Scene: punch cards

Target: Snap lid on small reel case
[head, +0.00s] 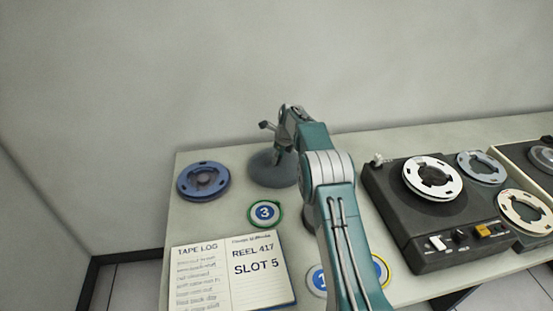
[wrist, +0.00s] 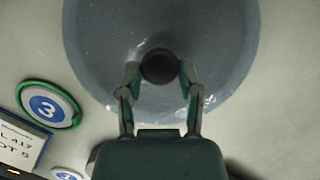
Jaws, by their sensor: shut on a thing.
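A round, translucent grey-blue lid (wrist: 215,50) with a dark knob (wrist: 158,66) at its centre fills the top of the wrist view. In the head view the lid (head: 267,173) is at the back left of the table, partly hidden by my arm. My gripper (wrist: 159,74) is shut on the knob, one finger on each side. I cannot tell whether the lid touches the table or hangs just above it. A blue round reel (head: 203,181) with slots lies apart, to the left of the lid. I cannot make out a separate case around it.
A green-rimmed number 3 disc (head: 265,213) lies just in front of the lid. An open tape log (head: 230,270) is at the front left. More numbered discs sit near my arm. A tape machine (head: 430,215) with reels stands to the right. A wall rises behind the table.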

